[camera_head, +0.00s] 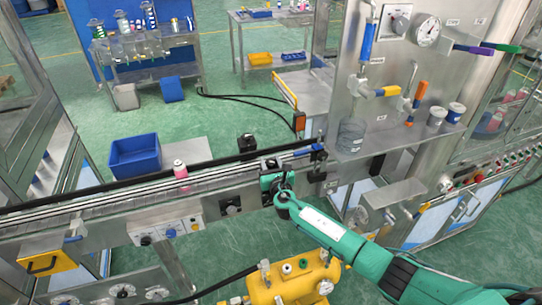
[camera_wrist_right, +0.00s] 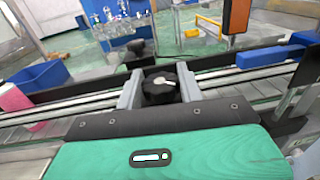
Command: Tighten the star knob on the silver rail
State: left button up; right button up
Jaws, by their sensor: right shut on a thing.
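The black star knob (camera_wrist_right: 160,86) with a white pointer mark is in the middle of the right wrist view, at the silver rail (camera_wrist_right: 85,103). My right gripper (camera_wrist_right: 159,90) has one grey finger on each side of the knob and is shut on it. In the head view my right gripper (camera_head: 271,168) is at the rail (camera_head: 225,174), and it largely hides the knob there. A second black knob (camera_head: 247,143) stands behind, on the far side of the rail; it also shows in the wrist view (camera_wrist_right: 137,49). My left gripper is not in view.
A pink and white can (camera_head: 180,169) stands on the conveyor to the left. A blue bin (camera_head: 135,156) is behind it. A steel panel (camera_head: 385,75) with gauges and valves rises to the right. A yellow tank (camera_head: 300,283) is below my right arm.

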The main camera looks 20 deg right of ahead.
jog(key=m+h, duration=0.2)
jog(key=h, duration=0.1)
jog(key=shift+a, duration=0.2)
jog(key=m+g+h+b, duration=0.1)
jog(key=m+h, duration=0.1)
jog(key=h, duration=0.1)
jog(key=shift+f+m+g+h+b, duration=0.15)
jog(key=shift+m+g+h+b, duration=0.15)
jog(key=shift+g+h, duration=0.1)
jog(key=m+g+h+b, duration=0.4)
jog(key=h, duration=0.1)
jog(key=shift+h, duration=0.3)
jog(key=shift+d+m+g+h+b, duration=0.1)
jog(key=shift+m+g+h+b, duration=0.5)
jog(key=shift+m+g+b, duration=0.2)
jog(key=shift+r, duration=0.2)
jog(key=o, duration=1)
